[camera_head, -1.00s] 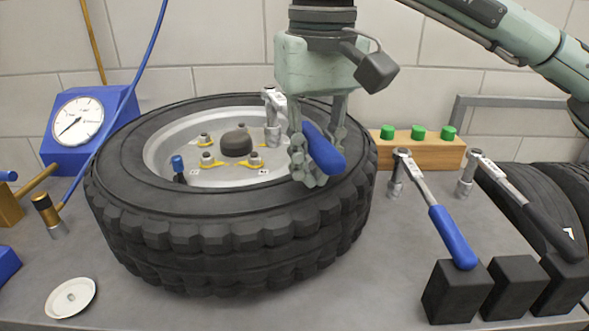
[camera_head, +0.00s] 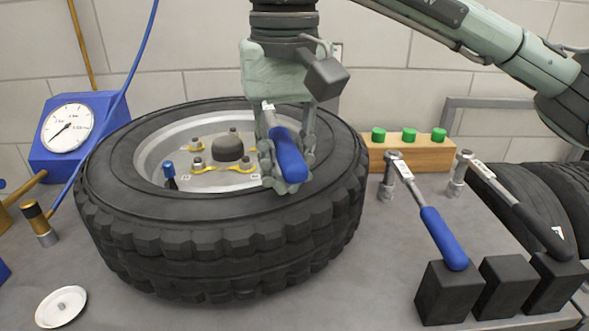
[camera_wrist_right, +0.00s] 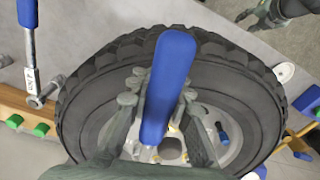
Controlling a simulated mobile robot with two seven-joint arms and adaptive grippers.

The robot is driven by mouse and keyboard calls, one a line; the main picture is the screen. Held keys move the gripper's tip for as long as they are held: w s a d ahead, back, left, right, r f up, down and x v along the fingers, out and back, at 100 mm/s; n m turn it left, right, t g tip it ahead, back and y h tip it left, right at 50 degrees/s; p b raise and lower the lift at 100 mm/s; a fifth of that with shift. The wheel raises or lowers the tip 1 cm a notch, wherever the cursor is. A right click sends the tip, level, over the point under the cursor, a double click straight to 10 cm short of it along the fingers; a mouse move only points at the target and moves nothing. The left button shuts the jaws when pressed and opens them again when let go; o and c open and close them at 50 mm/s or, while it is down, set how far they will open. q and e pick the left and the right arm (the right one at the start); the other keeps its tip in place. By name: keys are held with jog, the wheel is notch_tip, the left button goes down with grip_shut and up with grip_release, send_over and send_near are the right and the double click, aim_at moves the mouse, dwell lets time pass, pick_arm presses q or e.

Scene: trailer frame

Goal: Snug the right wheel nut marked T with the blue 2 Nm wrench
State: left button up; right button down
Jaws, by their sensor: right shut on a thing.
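My right gripper (camera_head: 286,170) is shut on a blue-handled wrench (camera_head: 290,157), held over the right part of the wheel (camera_head: 215,235). The wrench's blue handle also shows in the right wrist view (camera_wrist_right: 168,85), between the fingers. Several wheel nuts (camera_head: 197,163) with yellow pointers sit around the dark hub cap (camera_head: 229,148). The T mark cannot be read. A green-grey shape, likely my left gripper (camera_wrist_right: 268,12), shows small at the wrist view's top right edge; its jaws are unclear.
A second blue-handled wrench (camera_head: 441,235) and a black-handled wrench (camera_head: 520,212) lean on black blocks (camera_head: 450,291) at right. A wooden block (camera_head: 408,157) with green pegs stands behind. A gauge box (camera_head: 68,130) is at left and a white dish (camera_head: 61,306) at front left.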

aim_at(262, 197)
jog(key=shift+s+a, duration=0.1)
jog(key=shift+a, duration=0.35)
jog(key=shift+a+m, duration=0.15)
jog(key=shift+m, duration=0.15)
jog(key=shift+s+a+m, duration=0.15)
jog(key=shift+a+m, duration=0.65)
jog(key=shift+a, duration=0.9)
jog(key=shift+a+m, duration=0.3)
jog(key=shift+a, duration=0.25)
jog(key=d+n, duration=0.1)
jog(key=d, duration=0.1)
jog(key=shift+d, duration=0.3)
jog(key=shift+d+n, duration=0.3)
jog(key=shift+d, duration=0.05)
jog(key=c, duration=2.1)
grip_release()
grip_shut()
